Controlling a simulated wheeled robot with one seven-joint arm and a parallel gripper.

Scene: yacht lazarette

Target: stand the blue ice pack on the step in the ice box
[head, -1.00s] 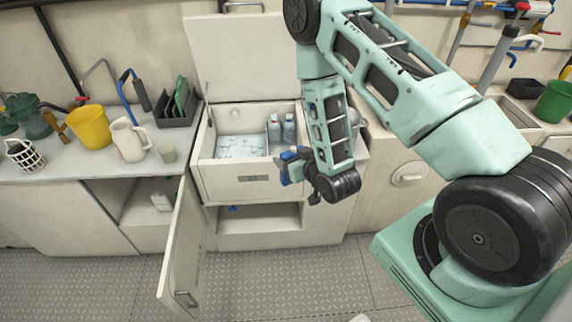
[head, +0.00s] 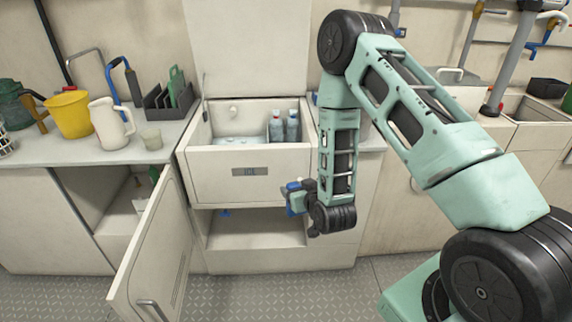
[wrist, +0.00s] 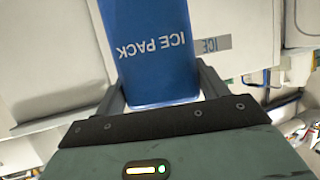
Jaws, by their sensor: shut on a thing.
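My gripper (wrist: 163,92) is shut on the blue ice pack (wrist: 150,45), whose lettering reads upside down in the wrist view. In the head view a small part of the blue pack (head: 292,200) shows at my gripper (head: 298,195), in front of the right side of the ice box (head: 250,172) and below its rim. The rest of the pack is hidden by the arm. The ice box is open at the top, with its lid (head: 250,50) raised. Ice (head: 232,141) and two bottles (head: 284,127) show inside. I cannot make out the step clearly.
An open cabinet door (head: 150,255) stands out left of the ice box. An open shelf space (head: 255,232) lies below it.

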